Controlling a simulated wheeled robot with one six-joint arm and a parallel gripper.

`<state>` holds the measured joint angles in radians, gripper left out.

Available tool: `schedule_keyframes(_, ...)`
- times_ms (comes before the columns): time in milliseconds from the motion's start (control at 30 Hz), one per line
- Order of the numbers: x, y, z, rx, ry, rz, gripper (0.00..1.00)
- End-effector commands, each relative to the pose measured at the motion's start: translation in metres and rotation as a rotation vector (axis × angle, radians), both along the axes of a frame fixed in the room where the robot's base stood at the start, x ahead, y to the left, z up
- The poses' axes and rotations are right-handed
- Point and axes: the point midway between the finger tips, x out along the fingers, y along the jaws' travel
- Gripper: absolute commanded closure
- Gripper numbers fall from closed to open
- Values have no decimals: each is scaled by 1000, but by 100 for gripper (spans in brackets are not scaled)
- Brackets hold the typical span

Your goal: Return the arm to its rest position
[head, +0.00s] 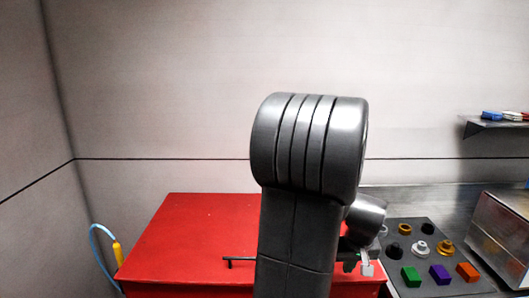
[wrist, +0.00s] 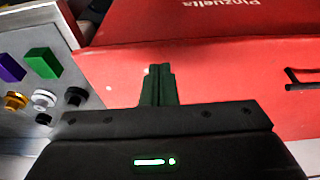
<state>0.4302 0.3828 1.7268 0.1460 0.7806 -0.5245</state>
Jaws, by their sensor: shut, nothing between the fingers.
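My arm stands upright in the middle of the head view and hides part of the red cabinet (head: 190,235). My gripper (head: 367,268) shows low behind the arm, at the cabinet's right edge. In the wrist view my gripper (wrist: 159,70) has its fingers together with nothing between them. The red cabinet's face (wrist: 215,65) lies behind the fingertips.
A dark panel (head: 433,287) right of the cabinet carries green, purple and orange blocks and several round pieces. A metal box (head: 500,235) stands right of it, below a wall shelf (head: 495,125). A blue hose (head: 97,240) with a yellow end is at left.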

Motion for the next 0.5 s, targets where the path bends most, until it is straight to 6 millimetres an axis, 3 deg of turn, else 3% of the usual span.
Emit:
schedule_keyframes(33, -1, -1, -12, 2, 4, -1, 100)
schedule_keyframes(200, -3, -3, -30, 5, 10, -2, 100)
schedule_keyframes(500, -5, -4, -34, 8, 14, -1, 100)
